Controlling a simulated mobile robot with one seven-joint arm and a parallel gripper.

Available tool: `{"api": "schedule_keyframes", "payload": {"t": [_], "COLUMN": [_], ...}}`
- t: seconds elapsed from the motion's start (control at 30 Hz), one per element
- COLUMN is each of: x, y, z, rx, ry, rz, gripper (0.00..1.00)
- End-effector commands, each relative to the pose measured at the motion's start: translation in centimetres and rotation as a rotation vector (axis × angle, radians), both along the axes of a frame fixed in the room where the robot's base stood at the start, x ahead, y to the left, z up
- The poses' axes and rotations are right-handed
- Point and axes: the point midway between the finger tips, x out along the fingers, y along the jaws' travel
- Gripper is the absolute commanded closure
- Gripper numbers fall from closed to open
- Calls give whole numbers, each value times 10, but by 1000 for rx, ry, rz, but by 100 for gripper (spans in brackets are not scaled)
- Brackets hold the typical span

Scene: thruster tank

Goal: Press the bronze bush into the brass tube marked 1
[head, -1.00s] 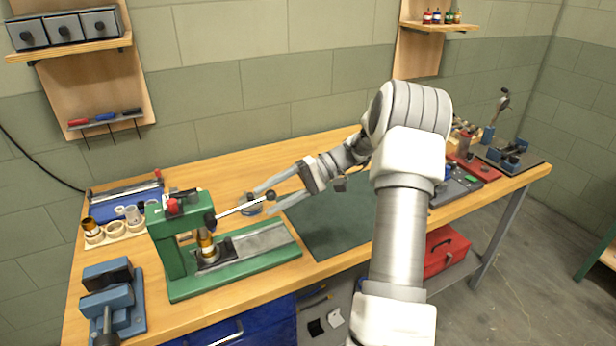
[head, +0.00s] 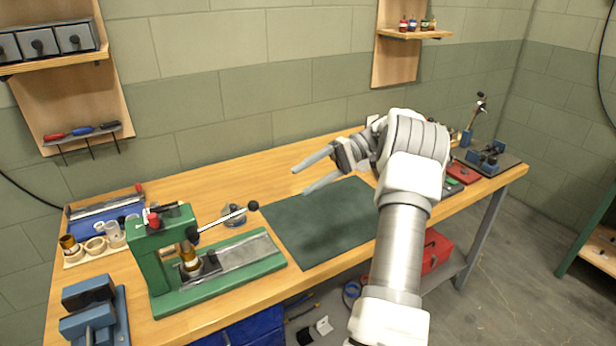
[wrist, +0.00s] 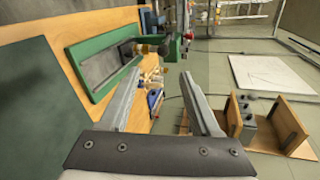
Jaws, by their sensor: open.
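A green arbor press (head: 150,265) stands at the left of the bench, its lever (head: 225,216) slanting up to the right and ending in a black knob. A brass-coloured tube (head: 190,262) stands upright under its ram. I cannot make out a mark on it, nor tell the bronze bush apart there. Another brass-coloured piece (head: 69,245) stands in the wooden holder at the far left. My gripper (head: 299,181) is open and empty above the bench, right of the lever and apart from it. In the wrist view the press (wrist: 92,57) lies to the left beyond my fingers (wrist: 160,78).
The wooden holder (head: 97,258) bears rings and pale cups. A blue vise (head: 92,312) stands at the front left. A dark green mat (head: 320,225) lies bare on the bench. Small fixtures (head: 488,158) stand at the right end. A tool shelf (head: 82,135) hangs on the wall.

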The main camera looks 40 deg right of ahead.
Motion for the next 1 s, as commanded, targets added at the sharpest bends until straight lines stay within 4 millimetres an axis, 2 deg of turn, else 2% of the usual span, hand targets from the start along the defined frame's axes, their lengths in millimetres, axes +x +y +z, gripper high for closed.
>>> {"api": "schedule_keyframes", "payload": {"t": [0.13, 0.27, 0.4, 0.47, 0.5, 0.7, 1.0], "x": [0, 3, 12, 16, 18, 17, 12], "y": [0, 7, 36, 54, 65, 108, 141], "z": [0, 4, 18, 26, 31, 60, 123], "rx": [0, -28, -169, -269, -343, -730, -1205], "ry": [0, 14, 81, 119, 139, 174, 16], "rz": [0, 8, 37, 51, 60, 82, 60], "gripper": [38, 62, 87, 98, 100, 100, 100]}}
